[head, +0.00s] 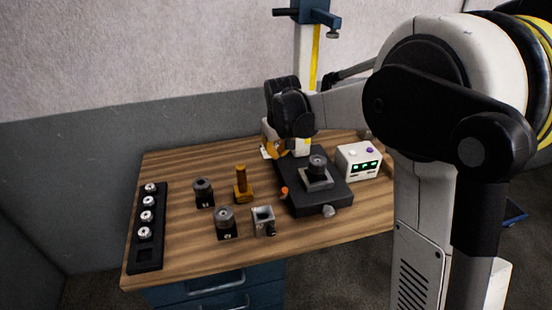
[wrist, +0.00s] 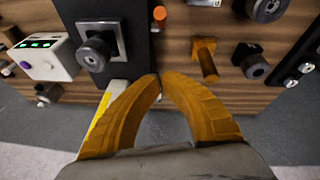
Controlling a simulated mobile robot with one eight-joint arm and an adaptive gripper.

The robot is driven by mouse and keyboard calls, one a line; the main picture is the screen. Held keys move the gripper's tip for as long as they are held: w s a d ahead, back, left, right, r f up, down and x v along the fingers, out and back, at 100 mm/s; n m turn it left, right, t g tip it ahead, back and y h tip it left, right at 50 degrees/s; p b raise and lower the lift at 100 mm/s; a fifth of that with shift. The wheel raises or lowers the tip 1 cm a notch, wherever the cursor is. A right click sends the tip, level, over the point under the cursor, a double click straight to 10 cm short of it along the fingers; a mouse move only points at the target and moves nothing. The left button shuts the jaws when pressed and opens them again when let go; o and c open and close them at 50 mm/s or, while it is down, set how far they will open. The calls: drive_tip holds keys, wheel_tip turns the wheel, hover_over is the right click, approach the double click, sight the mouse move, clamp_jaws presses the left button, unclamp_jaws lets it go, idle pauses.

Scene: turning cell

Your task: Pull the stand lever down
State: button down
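The stand has a pale column (head: 304,55) with a yellow stripe, rising behind the table, and a blue head (head: 318,16) at its top. A black bar (head: 281,12) sticks out to the left of the head; I cannot tell for sure whether it is the lever. The stand's dark base plate (head: 333,197) lies on the table. My gripper (head: 277,149) is low in front of the column, partly hidden by its own dark wrist. In the wrist view its orange fingers (wrist: 160,78) meet at the tips, with nothing visible between them.
On the wooden table (head: 170,165), a fixture (head: 317,183) with a round part sits on the base plate. A white box (head: 359,161) with green displays stands to its right. Dark blocks, an orange stand (head: 242,187) and a black rack (head: 147,255) stand left.

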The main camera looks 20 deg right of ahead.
sight(285, 193)
drive_tip(key=f+b, duration=0.1)
drive_tip(key=f, duration=0.2)
drive_tip(key=f+b, duration=0.1)
drive_tip(key=f, duration=0.3)
drive_tip(key=f+b, duration=0.1)
drive_tip(key=f, duration=0.3)
drive_tip(key=shift+s+d, duration=0.15)
drive_tip(key=shift+d, duration=0.1)
drive_tip(key=shift+s+d+f, duration=0.1)
drive_tip(key=shift+s+f, duration=0.1)
drive_tip(key=shift+s, duration=0.15)
drive_tip(key=shift+s+b, duration=0.1)
drive_tip(key=shift+b, duration=0.2)
drive_tip(key=shift+s, duration=0.25)
